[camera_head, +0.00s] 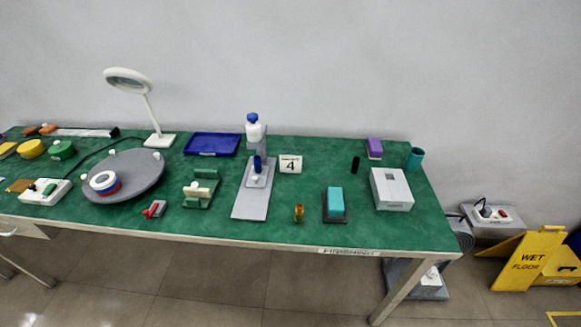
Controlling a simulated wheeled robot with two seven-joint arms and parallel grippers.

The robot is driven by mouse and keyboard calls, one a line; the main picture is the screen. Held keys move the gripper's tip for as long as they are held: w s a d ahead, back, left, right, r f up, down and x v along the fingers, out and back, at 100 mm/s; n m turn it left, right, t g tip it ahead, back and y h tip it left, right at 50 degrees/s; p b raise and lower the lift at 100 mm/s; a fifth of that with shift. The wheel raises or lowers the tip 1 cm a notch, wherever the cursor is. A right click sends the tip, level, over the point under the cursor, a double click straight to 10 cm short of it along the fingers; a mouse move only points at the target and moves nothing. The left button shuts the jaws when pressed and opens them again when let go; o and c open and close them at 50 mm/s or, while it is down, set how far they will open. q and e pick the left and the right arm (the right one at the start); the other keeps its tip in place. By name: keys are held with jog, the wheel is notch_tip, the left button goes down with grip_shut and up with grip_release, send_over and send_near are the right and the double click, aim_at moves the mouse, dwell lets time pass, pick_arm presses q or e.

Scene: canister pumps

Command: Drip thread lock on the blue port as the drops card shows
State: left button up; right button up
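The drops card (290,164) is a small white card reading "4", standing just right of the grey stand (251,203) on the green table. A white bottle with a blue top (253,128) sits at the upper end of the stand; it looks like the thread lock. Below it on the stand is a small upright blue piece (257,164), which may be the blue port, with a pale round part in front. It is too small to tell whether any drops are on it. Neither of my grippers shows.
A blue tray (212,144) lies left of the stand. A green cradle (200,189) holds a cream part. A grey turntable (137,164) and magnifier lamp (146,105) are farther left. A teal-topped block (335,202) and grey box (391,189) stand right.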

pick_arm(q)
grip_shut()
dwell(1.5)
